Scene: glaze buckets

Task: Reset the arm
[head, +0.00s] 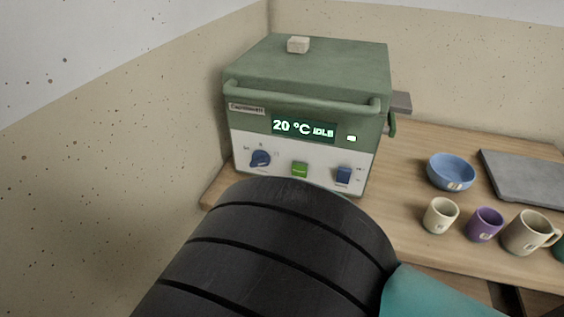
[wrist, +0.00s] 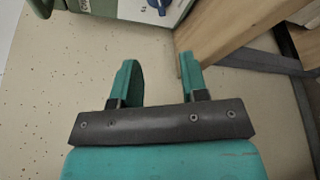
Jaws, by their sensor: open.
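My gripper (wrist: 157,77) shows in the wrist view with two teal fingers set apart and nothing between them. It is open and empty. Behind the fingers I see the speckled cream wall, with the wooden table edge at the right and a corner of the green kiln above. In the head view a black and teal part of my arm fills the bottom middle and hides the table in front of the kiln. My gripper's fingers do not show in the head view.
The green kiln (head: 310,80) reads 20 °C IDLE, with its lid down and a small pale block (head: 298,45) on top. A blue bowl (head: 451,172), cream cup (head: 440,215), purple cup (head: 485,224), beige mug (head: 528,232) and grey slab (head: 530,178) stand on the wooden table (head: 405,185).

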